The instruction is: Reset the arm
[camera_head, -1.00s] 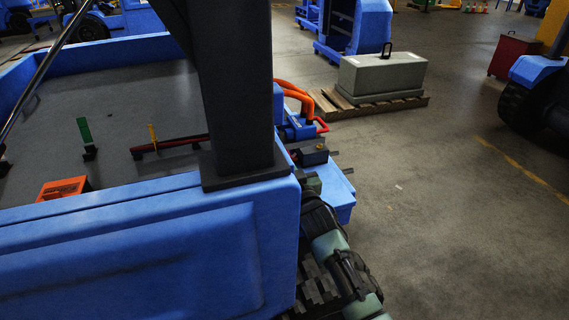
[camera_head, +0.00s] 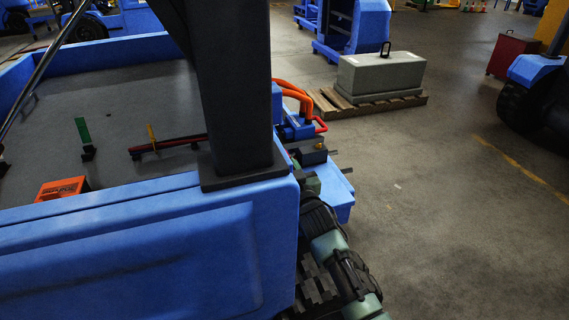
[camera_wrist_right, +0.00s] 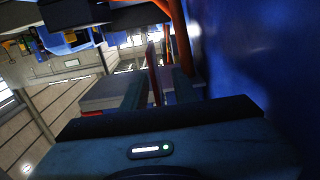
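A red handle (camera_head: 320,125) sticks out at the rear corner of the blue vehicle (camera_head: 150,250), next to thick orange hoses (camera_head: 292,90). My right arm (camera_head: 335,250) reaches up along the vehicle's side towards that corner; its gripper is mostly hidden by dark and blue parts in the head view. In the right wrist view my right gripper (camera_wrist_right: 158,90) has its two fingers apart, with a narrow red bar (camera_wrist_right: 153,75) between them, closer to the left finger. I cannot tell whether it touches. My left gripper is not in view.
A dark post (camera_head: 235,90) stands on the vehicle wall. The grey bed holds an orange box (camera_head: 62,188) and a red bar (camera_head: 170,145). A grey block (camera_head: 380,76) sits on a wooden pallet (camera_head: 345,108).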

